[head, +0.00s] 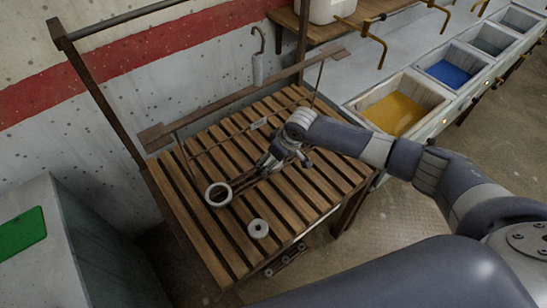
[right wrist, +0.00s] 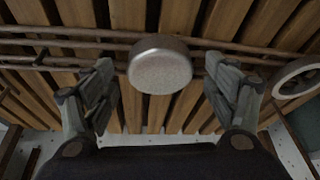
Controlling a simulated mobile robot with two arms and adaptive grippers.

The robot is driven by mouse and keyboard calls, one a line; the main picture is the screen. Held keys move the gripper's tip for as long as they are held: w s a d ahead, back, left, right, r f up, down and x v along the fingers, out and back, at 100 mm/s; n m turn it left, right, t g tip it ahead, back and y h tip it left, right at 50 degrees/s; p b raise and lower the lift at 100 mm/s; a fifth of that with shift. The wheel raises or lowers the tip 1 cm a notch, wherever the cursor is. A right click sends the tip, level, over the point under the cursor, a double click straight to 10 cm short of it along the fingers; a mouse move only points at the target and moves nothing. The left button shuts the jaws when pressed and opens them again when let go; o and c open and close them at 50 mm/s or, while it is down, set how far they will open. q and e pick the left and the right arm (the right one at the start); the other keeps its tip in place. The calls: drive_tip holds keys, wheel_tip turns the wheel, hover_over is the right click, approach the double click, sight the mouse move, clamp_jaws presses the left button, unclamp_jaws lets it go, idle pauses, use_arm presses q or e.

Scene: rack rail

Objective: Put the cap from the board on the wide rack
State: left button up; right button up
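In the right wrist view, a pale grey round cap (right wrist: 160,65) is between the spread fingers of my right gripper (right wrist: 162,92), with a gap on each side. Thin brown rods (right wrist: 45,42) of a rack run across behind the cap. I cannot tell whether the cap touches them. In the head view, my right gripper (head: 280,160) is low over the slatted wooden top (head: 190,228), and the cap is hidden there. A green board (head: 22,232) on the grey cabinet at left is bare. My left gripper is out of view.
A grey cylinder (head: 258,69) hangs by a hook from the rear rail. Basins, one with yellow contents (head: 398,108), line the right. The front slats are mostly clear.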

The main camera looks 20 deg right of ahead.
drive_tip(key=shift+r, duration=0.1)
drive_tip(key=v, duration=1.2)
drive_tip(key=s+a+f+y, duration=0.1)
drive_tip(key=s+a+f, duration=0.1)
drive_tip(key=s+a, duration=0.4)
drive_tip(key=s+a+f+y, duration=0.1)
drive_tip(key=s+a+f, duration=0.25)
drive_tip(key=s, duration=0.35)
drive_tip(key=s+d+m+h, duration=0.4)
drive_tip(key=s+d, duration=0.6)
drive_tip(key=s, duration=0.5)
wheel_tip(320, 180, down, 28)
drive_tip(key=g+b, duration=0.2)
drive_tip(key=s+d+f+g+b, duration=0.1)
drive_tip(key=s+d+f, duration=0.2)
drive_tip(key=s+f, duration=1.5)
drive_tip(key=shift+d+f, duration=0.2)
drive_tip(key=shift+f, duration=0.15)
